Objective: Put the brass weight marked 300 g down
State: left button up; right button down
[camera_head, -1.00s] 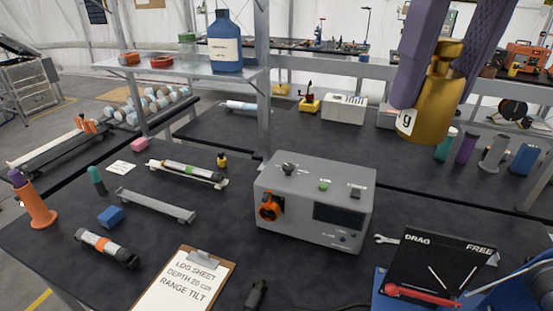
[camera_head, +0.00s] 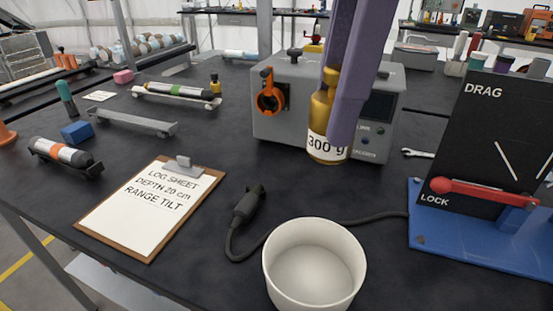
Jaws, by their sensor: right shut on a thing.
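The brass weight (camera_head: 322,112) has a white label reading "300 g". My right gripper (camera_head: 342,98) has purple fingers and is shut on the weight from above, one finger covering its right side. The weight hangs upright in front of the grey instrument box (camera_head: 285,125) and hides part of its front. It seems to be above the dark bench top (camera_head: 215,255), but the exact gap cannot be told. My left gripper is not in view.
A white round tub (camera_head: 315,265) stands at the front. A black cable plug (camera_head: 248,205) lies behind it, beside the clipboard (camera_head: 150,208). At right is a blue-based stand with a black DRAG/LOCK panel (camera_head: 485,125) and red lever (camera_head: 480,192). Bare bench lies between box and tub.

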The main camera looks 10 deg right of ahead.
notch_tip(320, 180, down, 20)
jog(key=shift+r+b, duration=0.15)
jog(key=shift+b, duration=1.1)
jog(key=shift+c, duration=1.9)
grip_release()
notch_tip(320, 180, up, 12)
jog(key=d+p, duration=0.1)
jog(key=p, duration=0.1)
jog(key=shift+s+d, duration=0.15)
jog(key=shift+d, duration=0.05)
